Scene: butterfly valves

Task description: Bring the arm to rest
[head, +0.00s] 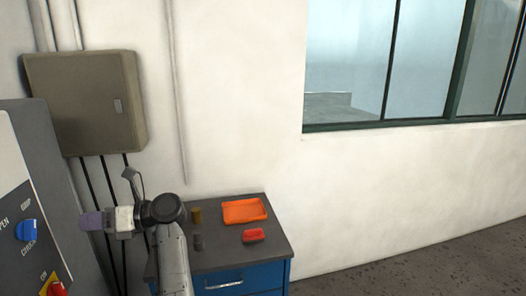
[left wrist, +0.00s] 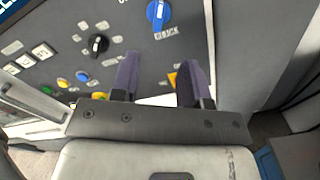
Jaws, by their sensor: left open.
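My left arm comes up from the bottom of the head view, and its gripper (head: 84,221) points left toward the panel of a grey machine cabinet (head: 50,170). In the left wrist view the gripper (left wrist: 158,62) has its two purple fingers apart, with nothing between them. A blue knob (head: 27,230) on the panel is beyond the fingertips; it also shows in the left wrist view (left wrist: 158,14), apart from the fingers. A red knob (head: 55,289) on a yellow plate is lower on the panel. My right gripper is not in view.
A blue drawer cabinet (head: 240,279) with a dark top holds an orange tray (head: 244,210), a red item (head: 253,235) and small cylinders. A grey wall box (head: 85,100) hangs behind my arm. A black knob (left wrist: 97,44) and several buttons are on the panel. Floor at right is clear.

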